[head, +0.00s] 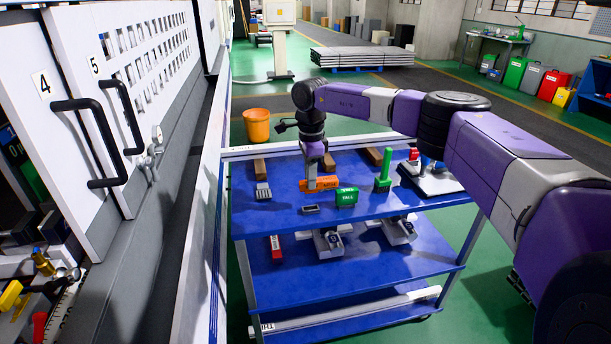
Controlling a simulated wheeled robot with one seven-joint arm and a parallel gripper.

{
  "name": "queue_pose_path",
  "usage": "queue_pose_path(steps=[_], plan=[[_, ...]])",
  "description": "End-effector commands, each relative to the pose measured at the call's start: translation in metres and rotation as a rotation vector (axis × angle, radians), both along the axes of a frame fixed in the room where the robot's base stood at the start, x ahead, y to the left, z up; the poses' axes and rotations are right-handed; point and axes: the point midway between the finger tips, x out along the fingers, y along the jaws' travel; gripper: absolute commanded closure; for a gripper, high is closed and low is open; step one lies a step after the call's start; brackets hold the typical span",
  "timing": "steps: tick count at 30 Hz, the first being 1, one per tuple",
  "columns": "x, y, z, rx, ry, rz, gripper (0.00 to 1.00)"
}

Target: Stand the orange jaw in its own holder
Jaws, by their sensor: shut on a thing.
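The orange jaw (319,184) is at the middle of the blue cart's top shelf, with its long side lying across the picture. My gripper (314,167) points down from above and is shut on the jaw. The fingertips are small here, and I cannot tell whether the jaw touches the shelf. A small dark open-topped piece (310,209) lies just in front of the jaw; it looks like an empty holder, but I cannot tell whose. A green block (346,197) with lettering stands to its right.
On the blue cart (285,222) are a grey block (263,191), a green upright piece (384,172) and a grey fixture (432,180). The lower shelf holds a red piece (276,248) and two grey vises (328,243). The white machine doors (125,100) rise at left.

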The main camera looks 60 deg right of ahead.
Motion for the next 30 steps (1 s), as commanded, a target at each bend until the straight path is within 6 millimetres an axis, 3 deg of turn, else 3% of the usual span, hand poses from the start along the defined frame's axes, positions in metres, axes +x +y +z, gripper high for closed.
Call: queue_pose_path(steps=[13, 30], plan=[[0.001, 0.001, 0.002, -0.001, -0.001, 0.003, 1.00], [0.001, 0.001, -0.044, -0.001, -0.001, 0.002, 1.00]])
